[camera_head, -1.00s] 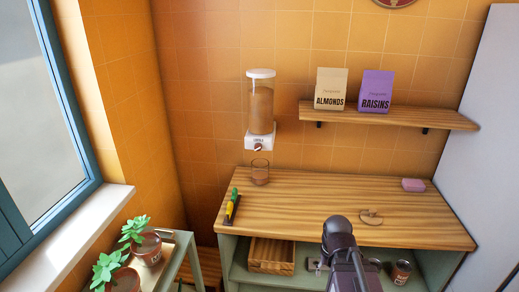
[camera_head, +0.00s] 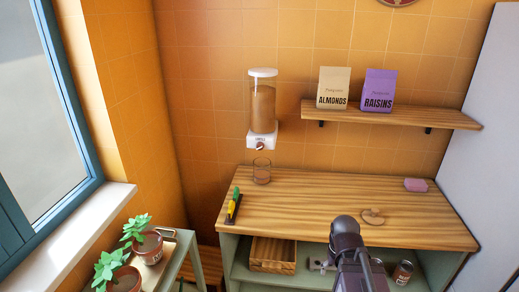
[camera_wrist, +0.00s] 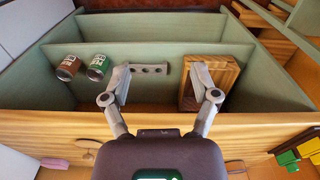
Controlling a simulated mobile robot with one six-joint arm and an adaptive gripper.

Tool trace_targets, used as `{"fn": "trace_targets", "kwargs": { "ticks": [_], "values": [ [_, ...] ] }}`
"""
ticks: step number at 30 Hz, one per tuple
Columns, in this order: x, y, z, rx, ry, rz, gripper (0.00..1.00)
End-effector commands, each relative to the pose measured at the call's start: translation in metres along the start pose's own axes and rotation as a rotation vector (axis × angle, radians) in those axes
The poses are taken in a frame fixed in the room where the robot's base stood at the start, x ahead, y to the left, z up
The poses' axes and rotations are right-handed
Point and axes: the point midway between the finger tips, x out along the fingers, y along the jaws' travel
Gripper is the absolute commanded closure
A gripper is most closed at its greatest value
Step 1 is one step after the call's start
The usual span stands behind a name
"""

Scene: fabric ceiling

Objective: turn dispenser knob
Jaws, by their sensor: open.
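The dispenser (camera_head: 263,108) is a clear cylinder with brown contents and a white lid, fixed to the orange tiled wall. Its small dark reddish knob (camera_head: 260,147) is on the front of the white base. A clear glass (camera_head: 261,171) stands on the wooden counter below the dispenser.
The wooden counter (camera_head: 320,205) holds green and yellow tools (camera_head: 234,206) and a pink block (camera_head: 415,185). The cabinet holds cans (camera_wrist: 70,67) and a wooden crate (camera_wrist: 189,96). A shelf (camera_head: 430,116) carries almonds and raisins bags. Potted plants (camera_head: 150,247) stand lower left.

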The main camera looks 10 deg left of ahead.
Motion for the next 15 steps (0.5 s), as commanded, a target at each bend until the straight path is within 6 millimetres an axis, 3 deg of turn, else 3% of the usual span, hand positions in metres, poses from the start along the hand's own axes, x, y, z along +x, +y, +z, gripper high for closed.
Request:
{"fn": "trace_targets", "kwargs": {
  "ticks": [8,15],
  "values": [
    [-0.003,0.006,-0.04,-0.109,0.105,0.156,0.2],
    [-0.026,-0.001,-0.111,-0.363,0.294,0.451,0.2]
  ]
}}
